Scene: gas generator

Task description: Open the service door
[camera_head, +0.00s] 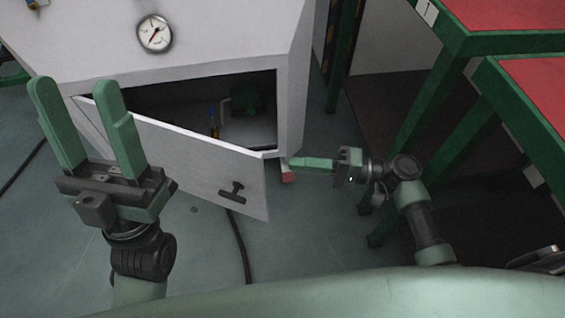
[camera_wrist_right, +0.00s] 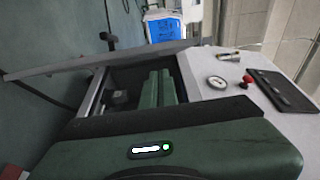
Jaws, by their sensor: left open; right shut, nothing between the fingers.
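The white service door (camera_head: 190,157) of the generator cabinet stands partly open in the head view, swung out at its right side, with a dark T-shaped handle (camera_head: 232,191) near its lower right. The white cabinet (camera_head: 220,45) shows a dark opening behind the door. My left gripper (camera_head: 80,95) is open and empty, in front of the door's left part in the picture. My right gripper (camera_head: 294,163) is shut and empty, just right of the door's free edge, near the cabinet's lower right corner. The right wrist view shows its shut fingers (camera_wrist_right: 158,88) and the door (camera_wrist_right: 95,64) beyond.
A pressure gauge (camera_head: 155,34) sits on the cabinet front. Green-framed tables with red tops (camera_head: 540,90) stand at the right, close to my right arm. A black cable (camera_head: 240,250) lies on the floor below the door. A blue object (camera_wrist_right: 163,27) shows in the wrist view.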

